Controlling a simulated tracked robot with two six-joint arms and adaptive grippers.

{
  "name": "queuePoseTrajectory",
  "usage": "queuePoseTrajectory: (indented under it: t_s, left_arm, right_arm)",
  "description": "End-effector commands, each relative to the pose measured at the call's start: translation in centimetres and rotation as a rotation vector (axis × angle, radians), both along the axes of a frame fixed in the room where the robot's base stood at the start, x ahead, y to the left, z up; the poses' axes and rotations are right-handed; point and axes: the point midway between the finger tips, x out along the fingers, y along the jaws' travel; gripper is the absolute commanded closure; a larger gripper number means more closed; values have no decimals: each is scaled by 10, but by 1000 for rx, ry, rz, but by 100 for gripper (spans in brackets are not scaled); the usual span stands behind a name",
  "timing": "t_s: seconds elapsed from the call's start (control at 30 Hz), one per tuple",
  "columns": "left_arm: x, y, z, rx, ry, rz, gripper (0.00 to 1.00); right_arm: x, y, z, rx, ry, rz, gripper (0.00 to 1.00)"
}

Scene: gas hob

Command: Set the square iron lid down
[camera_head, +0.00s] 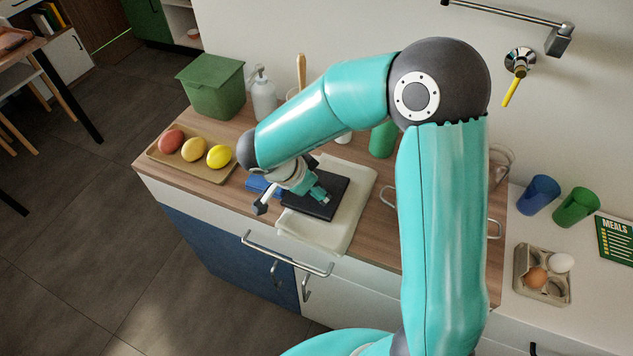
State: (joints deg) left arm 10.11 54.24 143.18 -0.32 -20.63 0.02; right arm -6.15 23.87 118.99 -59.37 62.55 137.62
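The square iron lid (336,189) is a flat, dark plate at the middle of the counter. It is over a folded pale cloth (349,217), near the cloth's left side. It looks level; I cannot tell whether it rests on the cloth or hangs just above it. My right gripper (324,199) reaches down from the upper left, with its fingertips at the middle of the lid. Its fingers and wrist hide any handle and part of the lid, so I cannot tell whether they are closed on it. My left gripper is not in view.
A tray (221,173) of fruit lies left of the lid, with a blue item (262,187) between. An egg carton (542,275) and cups are right. My arm hides much of the right counter.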

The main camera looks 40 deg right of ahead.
Motion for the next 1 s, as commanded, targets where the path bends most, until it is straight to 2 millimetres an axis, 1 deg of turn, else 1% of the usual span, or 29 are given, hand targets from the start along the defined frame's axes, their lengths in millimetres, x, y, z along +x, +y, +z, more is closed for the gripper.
queuePoseTrajectory:
  t_s: [0.03, 0.37, 0.47, 0.57, 0.73, 0.77, 0.8, 1.0]
  left_arm:
    - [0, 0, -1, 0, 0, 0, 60]
    - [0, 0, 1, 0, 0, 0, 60]
    - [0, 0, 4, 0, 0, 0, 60]
    - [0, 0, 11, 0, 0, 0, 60]
    - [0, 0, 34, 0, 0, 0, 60]
    - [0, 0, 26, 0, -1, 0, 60]
    - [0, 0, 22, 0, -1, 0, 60]
    - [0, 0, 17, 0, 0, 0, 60]
  right_arm:
    - [-3, 3, -6, 9, 13, 2, 49]
    - [-2, 3, -3, 7, 11, 3, 49]
    - [-2, 3, -1, 6, 10, 3, 49]
    - [-2, 3, 5, 5, 10, 5, 49]
    - [-2, 3, 18, 4, 9, 4, 49]
    - [0, 7, 19, 4, 2, 6, 49]
    - [1, 12, 26, 3, -2, 6, 49]
    - [1, 36, 68, 5, -4, 8, 49]
